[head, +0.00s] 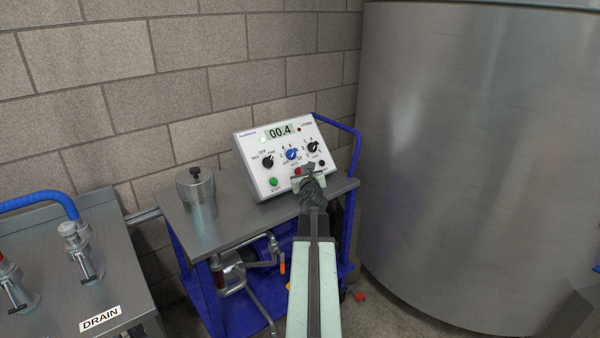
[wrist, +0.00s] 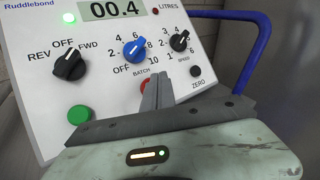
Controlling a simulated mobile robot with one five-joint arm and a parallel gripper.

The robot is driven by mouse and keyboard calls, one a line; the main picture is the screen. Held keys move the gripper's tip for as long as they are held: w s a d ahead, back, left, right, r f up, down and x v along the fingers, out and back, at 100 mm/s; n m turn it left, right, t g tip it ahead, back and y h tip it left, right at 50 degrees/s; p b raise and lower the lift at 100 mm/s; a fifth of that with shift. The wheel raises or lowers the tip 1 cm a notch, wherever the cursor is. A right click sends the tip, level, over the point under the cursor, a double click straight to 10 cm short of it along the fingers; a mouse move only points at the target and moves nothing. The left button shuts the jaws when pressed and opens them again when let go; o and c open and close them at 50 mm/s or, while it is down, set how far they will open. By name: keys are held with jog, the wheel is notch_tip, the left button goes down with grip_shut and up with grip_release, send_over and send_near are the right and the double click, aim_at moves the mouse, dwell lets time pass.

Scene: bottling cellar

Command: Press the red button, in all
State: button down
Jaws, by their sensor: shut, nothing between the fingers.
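The red button (head: 298,171) sits low on the sloping white control panel (head: 247,160), on a cart. In the wrist view only part of the red button (wrist: 145,82) shows, the rest hidden behind my fingers. My gripper (head: 309,168) is shut and empty, its fingertips in front of the panel by the red button. In the wrist view my gripper (wrist: 158,88) overlaps the button's right side. I cannot tell whether the tips touch it.
The panel has a green button (wrist: 79,115), a blue knob (wrist: 134,50), black knobs and a black zero button (wrist: 195,71). Its display (wrist: 114,10) reads 00.4. A metal canister (head: 197,193) stands left on the cart. A large steel tank (head: 470,150) fills the right.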

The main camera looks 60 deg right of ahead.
jog(key=shift+w+f, duration=0.1)
dwell(0.7)
jog(key=shift+w+d+f+b, duration=0.1)
jog(key=shift+w+f+b, duration=0.1)
jog(key=shift+b, duration=0.1)
jog(key=shift+w+d+f+b, duration=0.1)
jog(key=shift+w+f+b, duration=0.2)
jog(key=shift+w+b, duration=0.1)
dwell(0.9)
jog(key=shift+s+a+r+p, duration=0.2)
jog(key=shift+s+r+p, duration=0.4)
jog(key=shift+s+p, duration=0.1)
jog(key=shift+s+a+r+p, duration=0.3)
jog(key=shift+s+r+p, duration=0.55)
jog(key=shift+s, duration=0.05)
jog(key=shift+s+a+r+p, duration=0.3)
jog(key=shift+s+r+p, duration=0.5)
jog(key=shift+s, duration=0.05)
jog(key=shift+r, duration=0.1)
